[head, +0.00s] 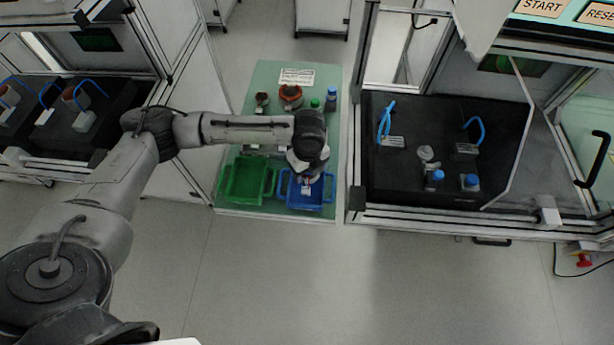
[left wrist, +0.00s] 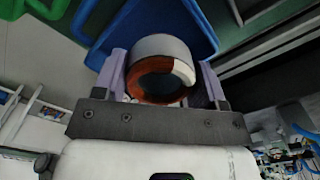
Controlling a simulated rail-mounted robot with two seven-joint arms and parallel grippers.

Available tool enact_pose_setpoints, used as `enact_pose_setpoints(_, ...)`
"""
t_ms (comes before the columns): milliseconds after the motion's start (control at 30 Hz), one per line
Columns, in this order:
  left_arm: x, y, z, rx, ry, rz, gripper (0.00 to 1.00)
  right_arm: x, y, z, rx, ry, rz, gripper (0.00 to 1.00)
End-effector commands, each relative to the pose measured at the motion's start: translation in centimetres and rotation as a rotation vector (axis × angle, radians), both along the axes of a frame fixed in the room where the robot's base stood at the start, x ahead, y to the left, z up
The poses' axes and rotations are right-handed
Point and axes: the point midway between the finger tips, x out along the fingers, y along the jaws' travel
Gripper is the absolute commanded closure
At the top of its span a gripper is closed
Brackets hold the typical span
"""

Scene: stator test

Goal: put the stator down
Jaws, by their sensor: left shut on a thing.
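My left gripper (head: 306,181) is over the blue tray (head: 312,205) at the front of the green table. In the left wrist view, my left gripper (left wrist: 163,85) is shut on the stator (left wrist: 160,48), a grey ring with a copper-brown winding and a white patch. The blue tray (left wrist: 205,20) shows behind the stator in that view. I cannot tell whether the stator touches the tray. In the head view the stator is mostly hidden under the gripper. My right gripper is not in view.
A green tray (head: 246,181) stands directly left of the blue one. Another copper-wound part (head: 290,95), a green-capped item (head: 315,103) and a blue-capped bottle (head: 331,98) stand at the table's back. A framed test cell (head: 400,185) stands to the right.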

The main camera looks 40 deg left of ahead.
Motion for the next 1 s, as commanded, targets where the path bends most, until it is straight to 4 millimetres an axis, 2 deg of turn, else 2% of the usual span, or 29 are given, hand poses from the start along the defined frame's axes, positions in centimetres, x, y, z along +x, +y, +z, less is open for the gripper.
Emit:
enact_pose_setpoints(200,-0.2,0.3,-0.7,0.000,0.001,0.000,0.70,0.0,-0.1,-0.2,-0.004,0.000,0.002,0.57)
enact_pose_setpoints(500,-0.1,0.2,-4.0,0.000,0.000,0.000,0.70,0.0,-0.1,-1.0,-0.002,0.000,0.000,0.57)
enact_pose_setpoints(1000,-0.2,0.3,-4.8,0.003,0.002,0.001,0.70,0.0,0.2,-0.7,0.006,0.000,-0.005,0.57)
